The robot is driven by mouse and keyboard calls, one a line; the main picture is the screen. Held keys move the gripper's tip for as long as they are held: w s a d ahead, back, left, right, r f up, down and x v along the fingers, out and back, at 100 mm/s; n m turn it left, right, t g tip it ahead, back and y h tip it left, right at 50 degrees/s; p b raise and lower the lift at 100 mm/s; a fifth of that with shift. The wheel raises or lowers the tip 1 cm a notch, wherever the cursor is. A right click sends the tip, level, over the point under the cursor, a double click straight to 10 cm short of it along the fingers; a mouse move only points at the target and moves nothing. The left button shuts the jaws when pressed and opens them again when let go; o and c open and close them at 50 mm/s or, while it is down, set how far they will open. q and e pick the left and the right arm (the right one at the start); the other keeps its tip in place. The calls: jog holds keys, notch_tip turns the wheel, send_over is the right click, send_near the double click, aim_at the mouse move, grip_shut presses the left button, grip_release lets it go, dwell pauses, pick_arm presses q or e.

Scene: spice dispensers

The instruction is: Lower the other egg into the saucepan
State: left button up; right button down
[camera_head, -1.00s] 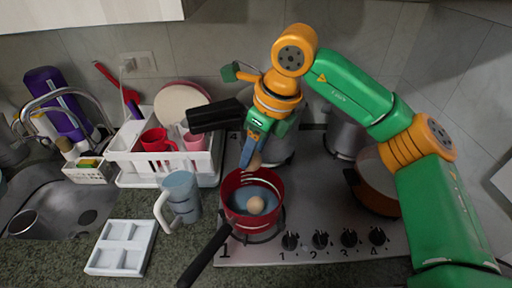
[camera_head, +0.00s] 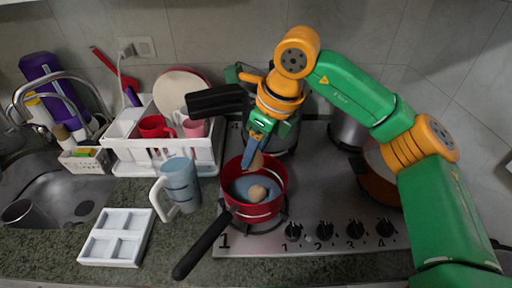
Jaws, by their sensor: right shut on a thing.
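The red saucepan (camera_head: 232,205) sits on the front left burner, its black handle pointing to the lower left. One brown egg (camera_head: 257,193) lies inside on the blue-grey bottom. My right gripper (camera_head: 255,155) reaches down from above over the pan's back part. It is shut on the other egg (camera_head: 257,162), which shows partly below the fingers, at about the height of the pan's back rim. I cannot tell whether the held egg touches the pan. My left gripper is not in view.
A blue-grey pitcher (camera_head: 182,186) stands close left of the pan. A white tray (camera_head: 116,238) with empty compartments lies at the front left. A white dish rack (camera_head: 165,161) is behind. Another pot (camera_head: 373,184) stands on the right of the stove (camera_head: 325,212).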

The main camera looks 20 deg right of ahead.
aim_at(256, 168)
jog(key=shift+f+b, duration=2.1)
jog(key=shift+f, duration=0.6)
jog(key=shift+f, duration=0.3)
jog(key=shift+c, duration=1.1)
grip_release()
jog(key=b+v, duration=0.1)
jog(key=v, duration=0.6)
jog(key=shift+r, duration=0.1)
